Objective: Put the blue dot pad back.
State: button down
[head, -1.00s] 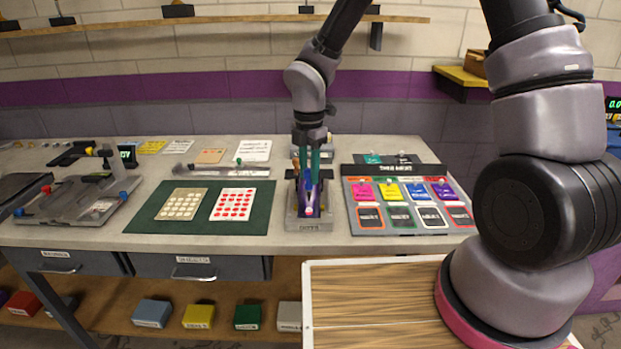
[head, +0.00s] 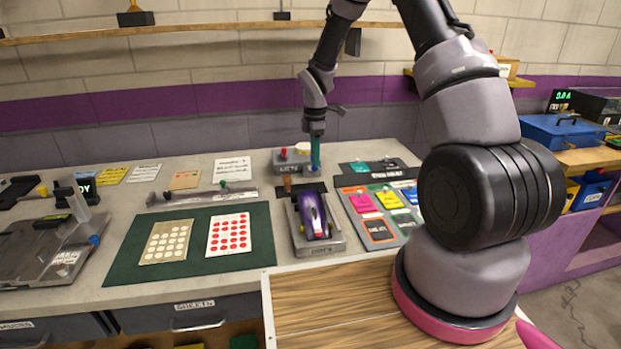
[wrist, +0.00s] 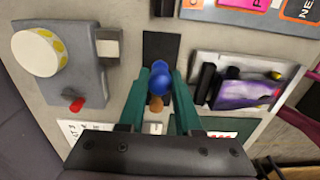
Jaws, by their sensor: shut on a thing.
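My gripper (wrist: 158,88) has green fingers shut on a small blue piece (wrist: 158,80) with a rounded blue end, which I take as the blue dot pad. Its underside is hidden. In the head view my gripper (head: 315,168) points down behind the purple car (head: 313,214), above or near a flat black strip (head: 304,188). I cannot tell whether the piece touches the strip. In the wrist view the black strip (wrist: 161,45) lies beyond the fingertips. A brown-handled piece (head: 287,184) stands at its left end.
The car rests on a grey stand (head: 322,246). A grey block (head: 280,165) with a red knob and white cylinder stands behind. The green mat (head: 120,262) bears a tan card and a red-dotted card. A coloured card board (head: 362,212) lies at right.

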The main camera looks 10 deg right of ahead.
aim_at(315, 171)
jog(key=shift+f, duration=3.1)
jog(key=shift+f, duration=0.1)
jog(key=c, duration=0.6)
grip_release()
notch_tip(315, 171, up, 12)
jog(key=shift+r, duration=0.1)
jog(key=s+d+r+m+t, duration=0.2)
jog(key=s+r+m, duration=0.35)
jog(key=r, duration=0.55)
jog(key=s+d+r+m+t, duration=0.1)
jog(key=s+d+r+m, duration=0.1)
jog(key=s+r+m, duration=0.6)
jog(key=s+r+m+t+y, duration=0.1)
jog(key=s+r+m, duration=0.3)
jog(key=s, duration=0.4)
jog(key=s+d+r+m+t+y, duration=0.1)
jog(key=s+r+m+t, duration=0.2)
jog(key=s, duration=0.5)
notch_tip(315, 171, up, 2)
jog(key=shift+s+d+r+m, duration=0.25)
jog(key=shift+s+d+m, duration=0.05)
jog(key=shift+m, duration=0.55)
